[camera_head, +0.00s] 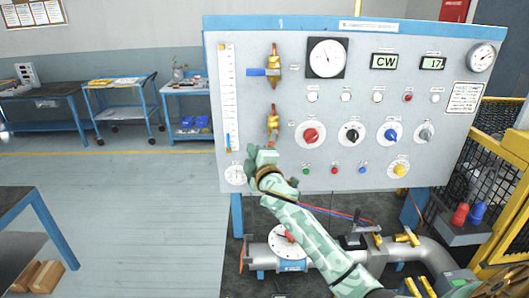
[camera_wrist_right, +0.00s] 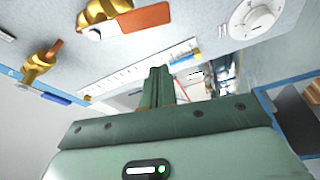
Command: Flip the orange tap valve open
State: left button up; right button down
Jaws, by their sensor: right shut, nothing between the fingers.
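The orange tap valve (camera_head: 273,117) is on the left part of the upright panel, a brass body with its orange handle pointing down. In the right wrist view its orange handle (camera_wrist_right: 145,19) shows large at the top beside the brass body. My right gripper (camera_head: 257,152) is just below and left of the handle, in front of the panel. Its fingers (camera_wrist_right: 158,86) are shut and empty, and appear apart from the handle. My left gripper is not in view.
A second tap valve (camera_head: 273,59) with a blue handle pointing left is above. A long vertical scale (camera_head: 228,95) is to the left and a small white dial (camera_head: 235,175) below left. Knobs, including a red one (camera_head: 310,135), are to the right. A pipe (camera_head: 330,258) runs under the panel.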

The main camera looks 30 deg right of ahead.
jog(key=d, duration=0.2)
jog(key=d+f, duration=0.1)
jog(key=shift+s+d+p, duration=0.25)
jog(key=shift+d+p, duration=0.05)
jog(key=shift+p, duration=0.05)
jog(key=shift+r, duration=0.1)
jog(key=n+p, duration=0.1)
jog(key=p, duration=0.1)
jog(key=d+n+g+p, duration=0.1)
jog(key=n+p, duration=0.1)
jog(key=shift+s+d+f+p, duration=0.1)
jog(key=shift+s+f+p, duration=0.25)
jog(key=shift+f+p, duration=0.05)
